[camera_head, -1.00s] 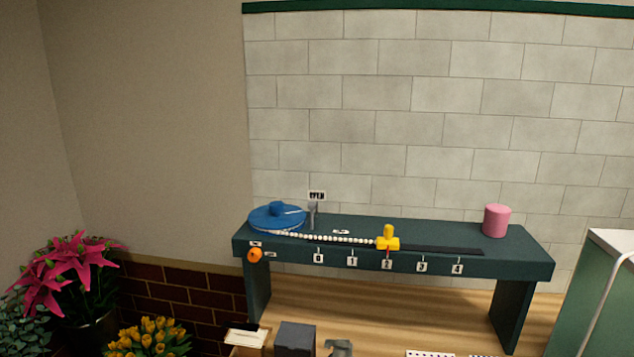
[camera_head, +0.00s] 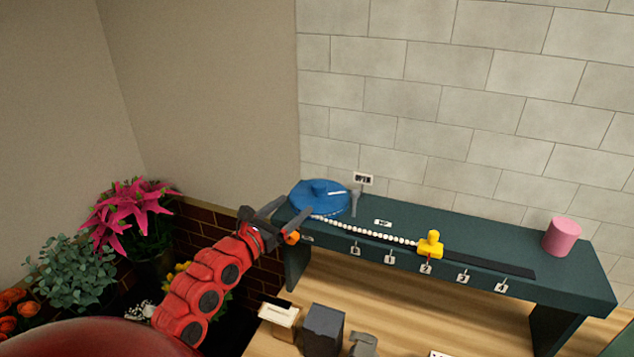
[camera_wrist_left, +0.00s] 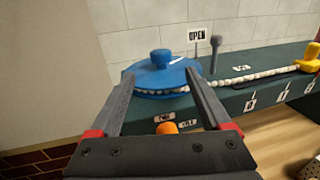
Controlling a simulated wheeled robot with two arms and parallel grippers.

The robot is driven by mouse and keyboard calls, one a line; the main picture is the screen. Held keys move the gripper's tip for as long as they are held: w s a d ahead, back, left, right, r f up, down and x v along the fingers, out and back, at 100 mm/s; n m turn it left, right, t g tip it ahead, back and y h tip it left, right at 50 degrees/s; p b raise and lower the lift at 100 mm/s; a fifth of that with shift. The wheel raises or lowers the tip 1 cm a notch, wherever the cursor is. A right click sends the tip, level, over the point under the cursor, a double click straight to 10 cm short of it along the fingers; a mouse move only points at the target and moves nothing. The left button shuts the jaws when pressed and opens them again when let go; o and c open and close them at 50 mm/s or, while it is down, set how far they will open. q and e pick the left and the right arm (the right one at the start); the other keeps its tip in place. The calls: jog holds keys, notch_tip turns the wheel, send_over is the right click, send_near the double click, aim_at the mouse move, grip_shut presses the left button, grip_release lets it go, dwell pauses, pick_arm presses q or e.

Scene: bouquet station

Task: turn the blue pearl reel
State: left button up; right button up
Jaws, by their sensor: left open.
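The blue pearl reel (camera_head: 318,197) lies flat at the left end of the dark green raised shelf, with a knob on top. In the left wrist view the reel (camera_wrist_left: 161,74) shows beyond my fingers. A string of white pearls (camera_head: 370,232) runs from it to a yellow slider (camera_head: 430,244) near mark 2. My left gripper (camera_head: 289,208) is open and empty at the shelf's left front corner, just short of the reel. In the left wrist view its fingers (camera_wrist_left: 158,98) are spread. An orange knob (camera_wrist_left: 167,128) sits below, between them. My right gripper is not in view.
A small lever post (camera_head: 355,200) stands beside the reel, with a sign (camera_wrist_left: 200,34) reading OPEN behind it. A pink cylinder (camera_head: 562,236) stands at the shelf's right end. Pink flowers (camera_head: 135,210) stand at the left. A dark grey block (camera_head: 323,328) is on the wooden table below.

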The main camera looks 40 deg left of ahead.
aim_at(314, 189)
pick_arm(q)
jog(key=w+p, duration=0.3)
jog(key=w, duration=0.6)
jog(key=shift+w, duration=0.55)
jog(key=shift+c, duration=0.3)
grip_shut()
